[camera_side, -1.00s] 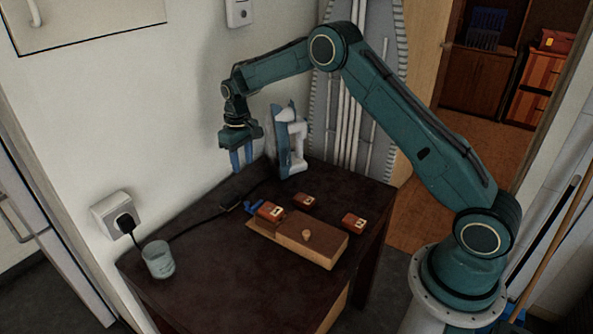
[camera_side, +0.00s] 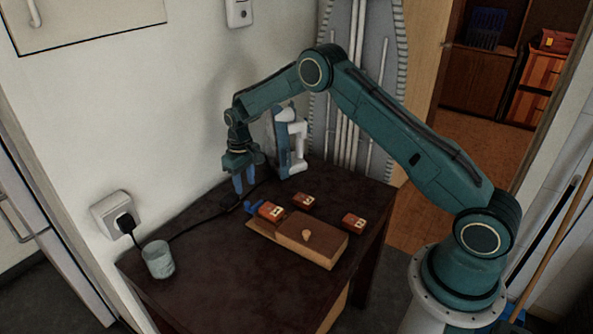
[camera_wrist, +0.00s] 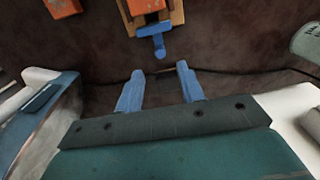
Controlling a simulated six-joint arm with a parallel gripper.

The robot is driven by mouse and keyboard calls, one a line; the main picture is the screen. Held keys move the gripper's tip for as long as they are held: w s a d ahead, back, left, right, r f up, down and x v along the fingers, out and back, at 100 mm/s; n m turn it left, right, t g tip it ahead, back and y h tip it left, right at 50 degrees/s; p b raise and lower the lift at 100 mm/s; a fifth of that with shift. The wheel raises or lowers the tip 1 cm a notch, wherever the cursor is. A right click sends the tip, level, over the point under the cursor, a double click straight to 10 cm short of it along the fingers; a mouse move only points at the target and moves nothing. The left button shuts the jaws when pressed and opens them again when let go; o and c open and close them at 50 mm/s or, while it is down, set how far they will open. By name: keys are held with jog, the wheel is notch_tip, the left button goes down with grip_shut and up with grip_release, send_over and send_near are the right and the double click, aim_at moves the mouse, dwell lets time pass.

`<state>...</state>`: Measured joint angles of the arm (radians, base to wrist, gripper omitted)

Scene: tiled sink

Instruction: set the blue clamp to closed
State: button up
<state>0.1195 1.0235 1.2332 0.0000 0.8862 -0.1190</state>
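The blue clamp (camera_side: 254,207) sits at the left end of a wooden board (camera_side: 262,230), beside an orange numbered block. In the wrist view the blue clamp (camera_wrist: 153,38) shows as a small lever with a crossbar end, sticking out from the board toward my gripper. My gripper (camera_side: 244,182) has blue fingers and points down, above the back of the table and behind the clamp. In the wrist view the fingers of my gripper (camera_wrist: 158,70) are apart with nothing between them. They do not touch the clamp.
Orange blocks (camera_side: 304,201) (camera_side: 353,222) lie nearby. An iron (camera_side: 290,145) stands upright behind my gripper. A cable runs along the table to the wall socket (camera_side: 117,215). A glass (camera_side: 158,259) stands front left.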

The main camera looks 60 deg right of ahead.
aim_at(247, 202)
jog(key=shift+f, duration=3.55)
grip_shut()
